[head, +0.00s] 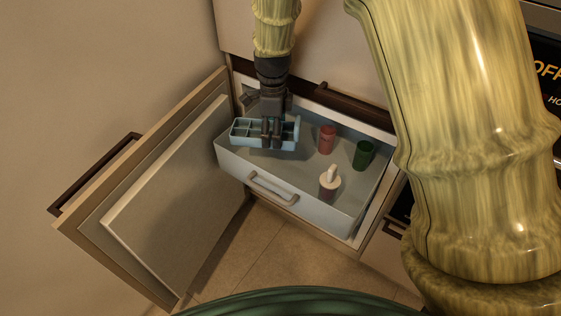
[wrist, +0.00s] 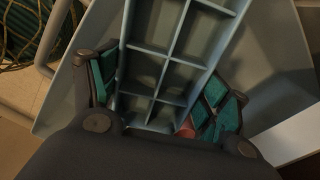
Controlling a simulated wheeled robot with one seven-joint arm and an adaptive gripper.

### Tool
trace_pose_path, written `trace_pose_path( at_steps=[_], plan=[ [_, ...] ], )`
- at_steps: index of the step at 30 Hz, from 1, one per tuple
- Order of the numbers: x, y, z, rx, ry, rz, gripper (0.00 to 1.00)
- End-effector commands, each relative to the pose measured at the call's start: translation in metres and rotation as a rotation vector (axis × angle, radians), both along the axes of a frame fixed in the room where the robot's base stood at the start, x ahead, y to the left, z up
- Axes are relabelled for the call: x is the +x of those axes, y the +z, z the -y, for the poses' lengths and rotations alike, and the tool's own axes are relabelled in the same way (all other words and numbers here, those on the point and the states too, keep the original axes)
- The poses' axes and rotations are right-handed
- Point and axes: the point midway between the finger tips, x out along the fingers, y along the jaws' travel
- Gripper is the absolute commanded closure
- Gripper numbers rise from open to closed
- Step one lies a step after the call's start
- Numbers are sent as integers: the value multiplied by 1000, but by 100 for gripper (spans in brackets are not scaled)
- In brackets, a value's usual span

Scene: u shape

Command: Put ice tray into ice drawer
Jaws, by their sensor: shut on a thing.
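The blue ice tray (head: 247,133) is held by my gripper (head: 271,132), whose fingers are shut on it. In the wrist view the ice tray (wrist: 163,62) shows its empty compartments, between the two teal-padded fingers of my gripper (wrist: 158,98). The grey ice drawer (head: 240,166) is pulled out from the cabinet. The tray is over the drawer's left part, near its left front edge. I cannot tell whether it touches the drawer floor or rim.
In the drawer stand a red cup (head: 327,139), a green cup (head: 363,154) and a bottle with a pale top (head: 330,181). The cabinet door (head: 165,195) stands open at the left. The drawer has a front handle (head: 272,189). Bare drawer floor shows between these items.

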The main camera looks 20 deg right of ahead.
Motion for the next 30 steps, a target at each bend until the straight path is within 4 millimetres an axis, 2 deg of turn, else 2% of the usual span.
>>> trace_pose_path(
  at_steps=[1,6,12,20,30],
  plan=[
    [0,-13,0,1,0,-2,56],
    [-1,-48,0,1,-1,-2,56],
    [0,-82,0,0,0,-1,56],
    [1,-97,0,0,-1,2,56],
    [0,-132,0,0,-1,0,56]
  ],
)
